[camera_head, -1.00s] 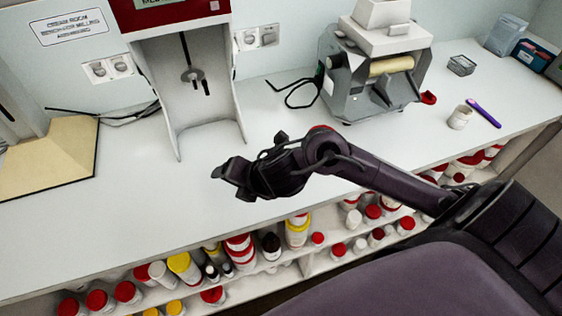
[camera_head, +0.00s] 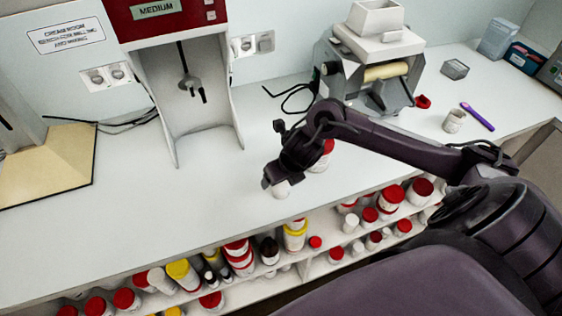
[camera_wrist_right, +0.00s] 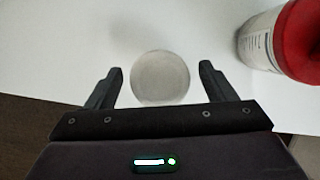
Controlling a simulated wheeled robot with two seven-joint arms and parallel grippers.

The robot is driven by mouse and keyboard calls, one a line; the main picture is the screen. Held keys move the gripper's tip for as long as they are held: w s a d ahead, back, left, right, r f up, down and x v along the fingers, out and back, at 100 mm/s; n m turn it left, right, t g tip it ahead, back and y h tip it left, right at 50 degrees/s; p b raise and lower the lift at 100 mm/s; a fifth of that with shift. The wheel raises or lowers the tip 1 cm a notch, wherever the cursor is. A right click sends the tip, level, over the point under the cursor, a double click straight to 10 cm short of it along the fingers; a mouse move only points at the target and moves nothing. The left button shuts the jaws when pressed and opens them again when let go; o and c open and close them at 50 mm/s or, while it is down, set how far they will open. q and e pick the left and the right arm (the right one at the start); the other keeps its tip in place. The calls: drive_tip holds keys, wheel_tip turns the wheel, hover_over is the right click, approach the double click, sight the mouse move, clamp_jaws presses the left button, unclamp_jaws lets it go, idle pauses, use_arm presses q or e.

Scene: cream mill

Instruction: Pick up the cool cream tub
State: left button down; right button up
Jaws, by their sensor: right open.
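A small pale round tub (camera_head: 281,190) stands on the white bench below my right gripper (camera_head: 277,181). In the right wrist view the tub's round pale top (camera_wrist_right: 160,78) shows between the two spread fingers of my right gripper (camera_wrist_right: 161,80), with a gap on each side. A larger white tub with a red lid (camera_head: 322,158) stands behind it, partly hidden by my arm. It also shows at the right edge of the right wrist view (camera_wrist_right: 285,38), outside the fingers. I cannot read either label. My left gripper is not in view.
A red and white mixer (camera_head: 170,20) stands at the back, with a roller mill (camera_head: 375,65) to its right. A small cup (camera_head: 454,121) and a purple spatula (camera_head: 478,117) lie far right. A shelf (camera_head: 312,268) under the bench holds several tubs. The bench's left middle is clear.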

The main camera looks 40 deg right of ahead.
drive_tip(key=shift+w+f, duration=0.2)
drive_tip(key=shift+f, duration=0.2)
drive_tip(key=shift+c, duration=0.5)
drive_tip(key=c, duration=1)
drive_tip(key=shift+r, duration=0.1)
wheel_tip(320, 180, up, 8)
drive_tip(key=shift+w+d+r+p, duration=0.1)
drive_tip(key=shift+w+p, duration=0.05)
drive_tip(key=shift+p, duration=0.4)
wheel_tip(320, 180, up, 12)
drive_tip(key=p, duration=0.6)
drive_tip(key=shift+s, duration=0.2)
